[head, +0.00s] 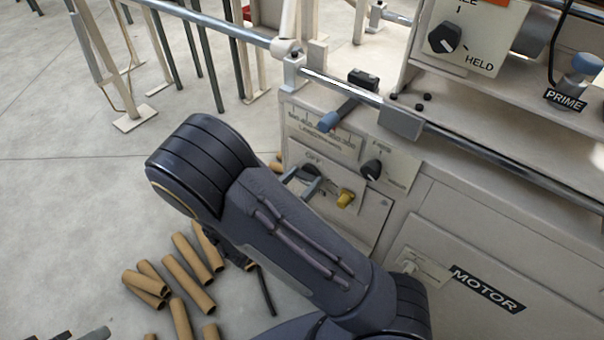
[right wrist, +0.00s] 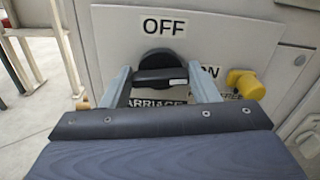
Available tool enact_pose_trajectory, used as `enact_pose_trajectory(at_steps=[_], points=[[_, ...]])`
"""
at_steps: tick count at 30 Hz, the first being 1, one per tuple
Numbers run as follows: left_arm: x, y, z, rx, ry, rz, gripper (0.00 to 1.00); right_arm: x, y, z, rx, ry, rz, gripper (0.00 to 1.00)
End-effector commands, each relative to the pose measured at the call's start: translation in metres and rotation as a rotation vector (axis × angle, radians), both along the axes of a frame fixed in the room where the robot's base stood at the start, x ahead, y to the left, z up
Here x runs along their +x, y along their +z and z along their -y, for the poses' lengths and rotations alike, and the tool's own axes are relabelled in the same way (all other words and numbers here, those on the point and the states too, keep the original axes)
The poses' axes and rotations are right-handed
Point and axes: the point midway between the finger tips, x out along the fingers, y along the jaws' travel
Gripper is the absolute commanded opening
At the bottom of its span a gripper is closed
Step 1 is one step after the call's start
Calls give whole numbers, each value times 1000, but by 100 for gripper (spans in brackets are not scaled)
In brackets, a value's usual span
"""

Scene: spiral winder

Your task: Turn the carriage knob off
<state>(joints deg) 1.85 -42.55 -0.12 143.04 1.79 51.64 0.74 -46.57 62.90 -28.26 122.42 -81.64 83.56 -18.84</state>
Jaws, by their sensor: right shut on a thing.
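The carriage knob (right wrist: 160,58) is black and round with a raised grip bar, on a pale panel. Its bar lies roughly level in the right wrist view, with a white mark at its right end, toward the partly hidden ON label (right wrist: 213,72). The OFF label (right wrist: 164,26) is above, and the CARRIAGE label below is partly covered. In the head view the knob (head: 311,170) is partly hidden by my gripper. My right gripper (head: 302,181) is shut on the knob, one grey finger on each side. My left gripper is not in view.
A yellow knob (right wrist: 245,84) sticks out right of the carriage knob. A blue-tipped lever (head: 328,121) and a metal rail (head: 345,88) are above. Cardboard tubes (head: 183,284) lie on the floor at left.

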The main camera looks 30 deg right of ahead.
Motion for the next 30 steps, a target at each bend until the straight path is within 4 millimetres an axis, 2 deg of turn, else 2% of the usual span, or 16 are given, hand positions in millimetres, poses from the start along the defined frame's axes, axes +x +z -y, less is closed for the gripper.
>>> enact_pose_trajectory(at_steps=[1,12,21,30], points=[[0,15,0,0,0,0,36,0,7,0,-15,0,-39,32],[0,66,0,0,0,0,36,1,5,-1,-146,1,-359,32],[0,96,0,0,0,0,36,2,3,-1,-255,0,-622,32],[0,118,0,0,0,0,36,3,0,-2,-363,-1,-882,32]])
